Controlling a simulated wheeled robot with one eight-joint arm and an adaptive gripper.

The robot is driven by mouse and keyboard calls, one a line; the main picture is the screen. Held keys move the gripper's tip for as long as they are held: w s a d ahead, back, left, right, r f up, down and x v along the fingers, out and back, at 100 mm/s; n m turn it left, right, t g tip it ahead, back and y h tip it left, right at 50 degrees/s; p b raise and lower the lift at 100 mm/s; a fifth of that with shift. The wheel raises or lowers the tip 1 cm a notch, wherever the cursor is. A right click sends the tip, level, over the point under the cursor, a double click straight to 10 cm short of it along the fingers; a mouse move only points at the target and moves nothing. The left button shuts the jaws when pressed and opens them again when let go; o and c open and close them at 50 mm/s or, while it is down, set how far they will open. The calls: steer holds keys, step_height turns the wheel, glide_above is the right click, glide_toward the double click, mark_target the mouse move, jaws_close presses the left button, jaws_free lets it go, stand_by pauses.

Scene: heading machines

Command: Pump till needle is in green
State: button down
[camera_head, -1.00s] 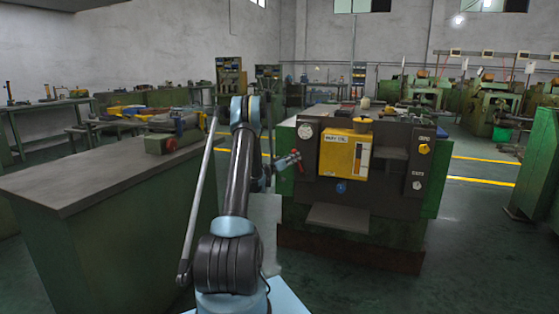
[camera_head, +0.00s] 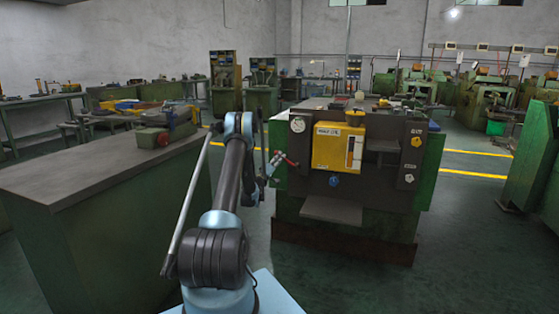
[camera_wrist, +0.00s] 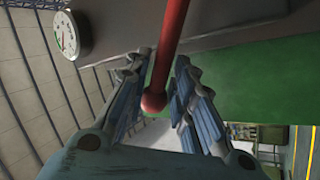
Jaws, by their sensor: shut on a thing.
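The red pump lever (camera_head: 287,161) sticks out at the left side of the machine front, near the yellow oil unit (camera_head: 337,147). In the wrist view the lever (camera_wrist: 171,45) runs down to a round ball end between my fingers. My gripper (camera_head: 274,163) is shut on the lever near this end; it also shows in the wrist view (camera_wrist: 155,105). The round white gauge (camera_head: 297,125) sits above the lever. In the wrist view the gauge (camera_wrist: 66,35) has green and red marks on its dial, but I cannot read the needle clearly.
A green bench with a dark top (camera_head: 90,170) stands to my left. A shelf (camera_head: 331,210) juts from the machine front below the oil unit. A green machine (camera_head: 540,150) stands at the right edge. The floor between (camera_head: 470,235) is clear.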

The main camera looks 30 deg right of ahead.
steer(key=shift+w+a+n+t, duration=0.25)
steer(key=shift+w+n+t, duration=0.05)
steer(key=shift+w+t, duration=0.15)
steer(key=c, duration=1.6)
jaws_free()
steer(key=shift+c, duration=0.2)
steer(key=shift+o, duration=0.4)
steer(key=shift+s, duration=0.1)
steer(key=shift+g, duration=0.25)
steer(key=shift+s, duration=0.1)
steer(key=v, duration=1.2)
steer(key=shift+f, duration=0.1)
